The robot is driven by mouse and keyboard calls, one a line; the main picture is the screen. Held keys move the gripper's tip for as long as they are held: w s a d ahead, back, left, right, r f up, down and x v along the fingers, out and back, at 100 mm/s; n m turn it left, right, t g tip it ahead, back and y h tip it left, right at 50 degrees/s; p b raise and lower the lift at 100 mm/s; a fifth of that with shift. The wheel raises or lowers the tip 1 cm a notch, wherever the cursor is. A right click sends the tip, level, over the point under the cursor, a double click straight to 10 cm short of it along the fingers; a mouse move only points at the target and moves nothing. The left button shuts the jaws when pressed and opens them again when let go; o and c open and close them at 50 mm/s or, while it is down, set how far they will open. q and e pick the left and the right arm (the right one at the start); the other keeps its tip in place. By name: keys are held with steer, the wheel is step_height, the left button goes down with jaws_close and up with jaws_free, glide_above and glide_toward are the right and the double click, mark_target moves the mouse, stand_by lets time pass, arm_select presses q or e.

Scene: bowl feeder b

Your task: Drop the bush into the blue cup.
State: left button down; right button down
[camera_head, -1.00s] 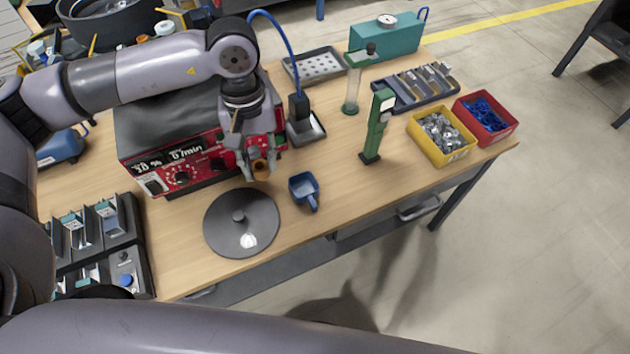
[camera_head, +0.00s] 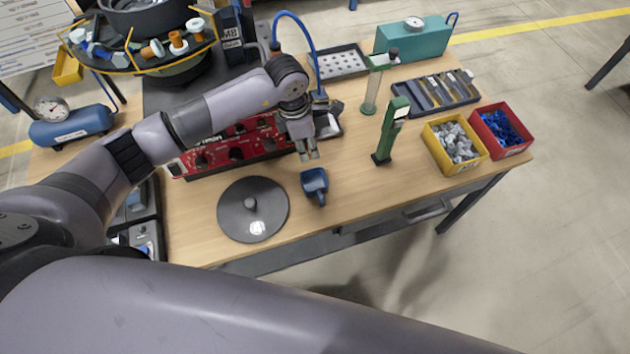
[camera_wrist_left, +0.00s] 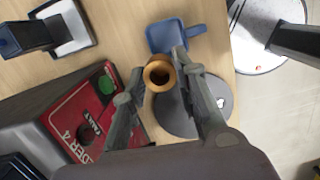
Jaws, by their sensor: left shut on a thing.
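My left gripper (camera_head: 309,157) is over the table, just behind and above the blue cup (camera_head: 314,181) in the head view. In the left wrist view, the gripper's fingers are shut on the bush (camera_wrist_left: 158,74), a small copper-brown ring with a dark hole. The bush is hard to make out between the fingers in the head view. The blue cup has a handle and also shows beyond the bush in the left wrist view (camera_wrist_left: 170,36). The bush looks held above the table, outside the cup's outline in that view. My right gripper is not in view.
A grey round disc (camera_head: 232,222) with a knob lies left of the cup. The red-fronted feeder controller (camera_head: 235,146) is behind. A green stand (camera_head: 386,140) is to the right, with a yellow bin (camera_head: 455,168) and a red bin (camera_head: 518,152) farther right.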

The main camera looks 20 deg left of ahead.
arm_select(q)
steer(key=shift+f+n, duration=0.35)
steer(key=shift+n, duration=0.15)
step_height(320, 180, down, 6)
steer(key=b, duration=0.3)
steer(key=shift+w, duration=0.1)
steer(key=c, duration=1.2)
jaws_free()
steer(key=shift+r, duration=0.15)
step_height(320, 180, up, 12)
steer(key=s+a, duration=0.1)
steer(key=shift+a, duration=0.25)
steer(key=shift+f, duration=0.2)
